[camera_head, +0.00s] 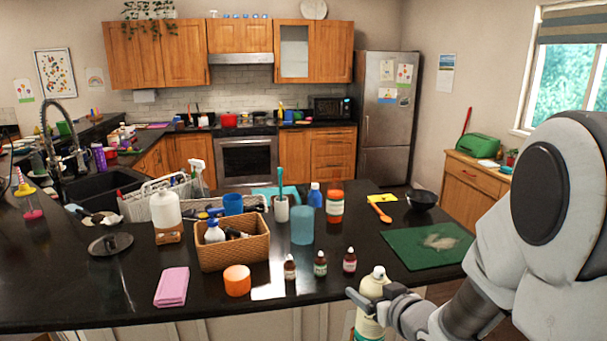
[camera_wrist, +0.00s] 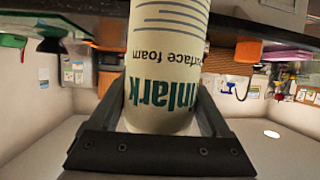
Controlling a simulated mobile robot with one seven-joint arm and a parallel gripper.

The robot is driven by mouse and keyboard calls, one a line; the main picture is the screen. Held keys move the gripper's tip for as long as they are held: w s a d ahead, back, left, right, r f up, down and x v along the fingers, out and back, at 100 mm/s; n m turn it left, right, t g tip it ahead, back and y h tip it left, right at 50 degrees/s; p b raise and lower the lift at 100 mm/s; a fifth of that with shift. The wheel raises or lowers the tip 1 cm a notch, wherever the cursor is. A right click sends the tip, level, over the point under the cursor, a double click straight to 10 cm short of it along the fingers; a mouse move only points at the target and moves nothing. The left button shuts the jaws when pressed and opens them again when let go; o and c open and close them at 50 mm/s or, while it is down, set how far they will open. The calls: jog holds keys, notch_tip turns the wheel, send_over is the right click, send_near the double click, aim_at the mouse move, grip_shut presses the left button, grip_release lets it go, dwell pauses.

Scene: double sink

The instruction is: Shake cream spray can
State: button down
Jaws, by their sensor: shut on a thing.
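The spray can is a cream-coloured cylinder (camera_head: 371,293) with a pale cap, held at the counter's front edge at the lower right of the head view. My gripper (camera_head: 366,306) is shut around its body. The can looks roughly upright, and part of it is hidden by the gripper fingers. In the wrist view the can (camera_wrist: 168,60) fills the middle between my two fingers (camera_wrist: 165,115). Its label shows upside down there, with green lettering and the words "surface foam". The base of the can is cut off by the lower edge of the head view.
Small dark bottles (camera_head: 320,263), an orange jar (camera_head: 237,280) and a wicker basket (camera_head: 262,249) stand left of the can. A green mat (camera_head: 405,250) and a black bowl (camera_head: 421,199) lie behind it. A pink cloth (camera_head: 172,287) lies front left on the black counter (camera_head: 90,290).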

notch_tip(320, 180, up, 14)
jog(key=shift+f, duration=0.25)
notch_tip(320, 180, down, 13)
jog(key=shift+f, duration=0.2)
